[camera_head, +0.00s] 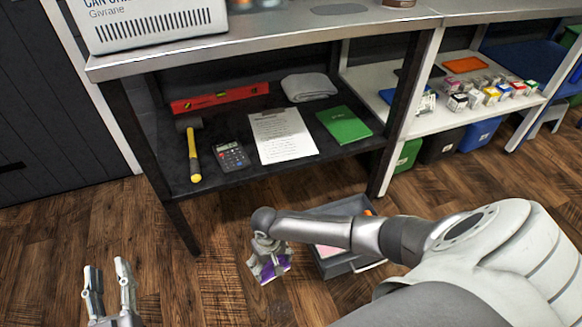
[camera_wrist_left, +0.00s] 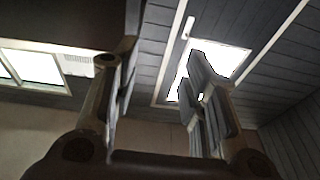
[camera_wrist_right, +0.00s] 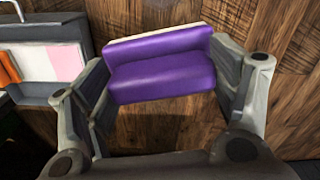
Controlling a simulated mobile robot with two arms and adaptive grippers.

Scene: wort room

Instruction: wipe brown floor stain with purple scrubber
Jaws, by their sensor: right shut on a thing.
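My right gripper (camera_head: 268,262) is shut on the purple scrubber (camera_head: 274,272), low over the wood floor (camera_head: 215,290). In the right wrist view the purple scrubber (camera_wrist_right: 160,72), with a pale layer along its far edge, sits between the fingers of the right gripper (camera_wrist_right: 165,80). I cannot tell whether it touches the floor. The brown stain does not stand out clearly from the brown planks. My left gripper (camera_head: 108,268) is open and empty at the lower left; in its wrist view, the left gripper (camera_wrist_left: 160,75) has its fingers apart.
A grey bin (camera_head: 345,265) with pink and orange items stands on the floor just right of the scrubber, partly behind my right arm. A dark shelf (camera_head: 230,185) holding a hammer, calculator, clipboard and green book stands behind. Floor at the left is clear.

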